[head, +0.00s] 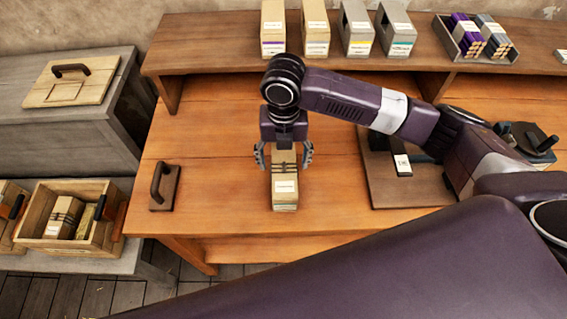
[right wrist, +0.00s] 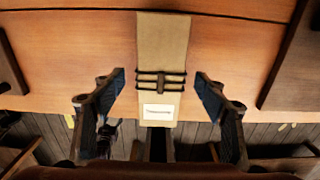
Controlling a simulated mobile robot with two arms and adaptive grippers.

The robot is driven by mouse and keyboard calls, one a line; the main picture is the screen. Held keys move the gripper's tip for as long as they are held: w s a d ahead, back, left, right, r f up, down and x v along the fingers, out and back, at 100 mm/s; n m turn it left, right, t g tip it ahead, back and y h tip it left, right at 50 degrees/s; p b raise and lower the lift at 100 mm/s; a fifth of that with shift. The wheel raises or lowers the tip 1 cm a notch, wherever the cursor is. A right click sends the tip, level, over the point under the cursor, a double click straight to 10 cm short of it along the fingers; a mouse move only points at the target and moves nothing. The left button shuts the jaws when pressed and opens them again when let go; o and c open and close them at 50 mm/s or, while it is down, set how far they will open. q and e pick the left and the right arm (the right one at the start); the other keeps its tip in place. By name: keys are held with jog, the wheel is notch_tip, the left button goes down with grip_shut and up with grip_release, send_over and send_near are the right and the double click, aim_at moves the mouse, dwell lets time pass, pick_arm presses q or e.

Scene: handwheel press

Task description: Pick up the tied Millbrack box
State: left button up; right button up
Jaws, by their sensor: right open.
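The tied box (head: 285,188), a narrow tan carton with a white label and dark cords around it, stands on the orange-brown wooden table. The print on its label is too small to read. My right gripper (head: 283,155) is above it, pointing down, with one finger on each side of the box. In the right wrist view the box (right wrist: 163,45) lies between the two spread fingers (right wrist: 160,80), with a visible gap on both sides. The right gripper is open and holds nothing. My left gripper is not in view.
A dark-handled block (head: 165,187) sits at the table's left edge. A brown board (head: 408,185) lies to the right. A raised shelf (head: 210,45) at the back carries several cartons and a tray (head: 445,35). A wooden crate (head: 85,247) with another tied box stands lower left.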

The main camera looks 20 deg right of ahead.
aim_at(284, 170)
jog(key=shift+f, duration=0.85)
jog(key=f+p, duration=0.1)
jog(key=s+f+p, duration=0.1)
jog(key=shift+a+f, duration=0.1)
jog(key=shift+f, duration=0.25)
notch_tip(284, 170, down, 2)
jog(key=shift+w+f, duration=0.15)
jog(key=shift+f, duration=0.35)
jog(key=shift+c, duration=0.6)
jog(key=c, duration=1)
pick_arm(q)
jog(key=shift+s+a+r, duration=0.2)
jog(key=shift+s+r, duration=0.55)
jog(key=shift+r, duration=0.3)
pick_arm(e)
jog(key=shift+c, duration=0.8)
